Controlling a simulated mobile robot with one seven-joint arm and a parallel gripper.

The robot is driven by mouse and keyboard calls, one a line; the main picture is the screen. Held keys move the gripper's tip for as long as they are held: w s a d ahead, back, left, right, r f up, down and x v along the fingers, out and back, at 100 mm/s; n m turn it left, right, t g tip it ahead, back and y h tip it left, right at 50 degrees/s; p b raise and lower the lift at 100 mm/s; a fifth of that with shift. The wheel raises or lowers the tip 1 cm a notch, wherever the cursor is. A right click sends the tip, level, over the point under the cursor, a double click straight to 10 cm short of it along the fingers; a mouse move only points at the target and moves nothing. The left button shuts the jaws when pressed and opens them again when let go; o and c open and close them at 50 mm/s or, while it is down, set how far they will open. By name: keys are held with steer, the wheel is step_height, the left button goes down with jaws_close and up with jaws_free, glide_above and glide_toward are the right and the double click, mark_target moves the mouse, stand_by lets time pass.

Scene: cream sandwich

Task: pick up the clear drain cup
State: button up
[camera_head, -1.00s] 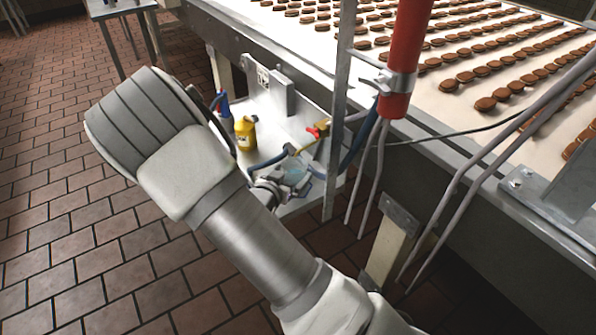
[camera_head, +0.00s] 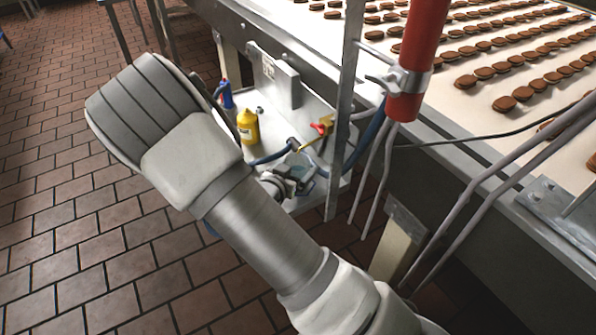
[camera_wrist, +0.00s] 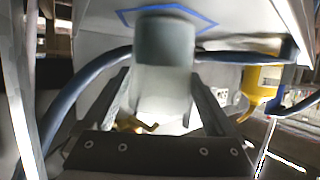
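In the wrist view the clear drain cup (camera_wrist: 162,95) is a pale see-through vessel with a grey-green band (camera_wrist: 165,40) at its far end. It stands between the two fingers of my gripper (camera_wrist: 160,92), one on each side. The fingers are spread apart, with a narrow gap seeming to show beside the cup; contact at the tips is unclear. In the head view my gripper (camera_head: 303,182) is low over the shelf (camera_head: 272,140) beside the conveyor, and the cup is mostly hidden there.
A yellow bottle (camera_head: 247,126) and a blue bottle (camera_head: 227,95) stand on the shelf. A blue hose (camera_wrist: 75,85) crosses behind the cup, and a blue outline (camera_wrist: 206,20) marks the shelf. A metal post (camera_head: 345,110) and red cylinder (camera_head: 410,60) rise close by.

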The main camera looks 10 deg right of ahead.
steer(key=c, duration=1.1)
steer(key=shift+a+r, duration=0.1)
steer(key=shift+r, duration=0.3)
